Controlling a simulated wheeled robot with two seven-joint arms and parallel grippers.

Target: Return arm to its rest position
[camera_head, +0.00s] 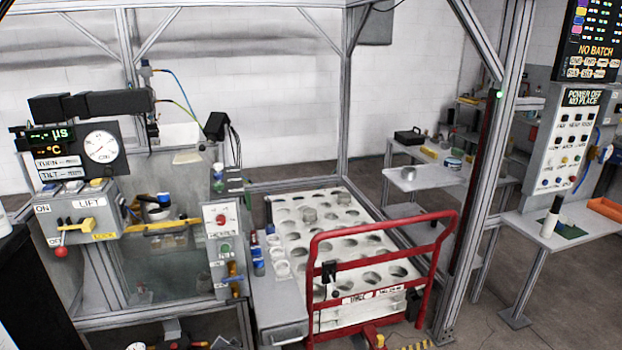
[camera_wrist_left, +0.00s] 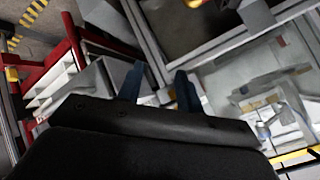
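My left gripper (camera_wrist_left: 159,70) shows in the left wrist view. Its two dark blue fingers stand apart with a clear gap, and nothing is held between them. Beyond the fingers are grey metal frame bars, parts of the red-railed cart and a pale machine interior. The gripper appears to touch none of them, though its exact distance is hard to tell. In the head view I cannot make out either gripper. My right gripper is in neither view.
A machine with a lift panel (camera_head: 88,218) stands at left. A red-railed cart (camera_head: 447,235) carries a white holed tray (camera_head: 345,217) at centre. A small grey table (camera_head: 275,305) stands between them.

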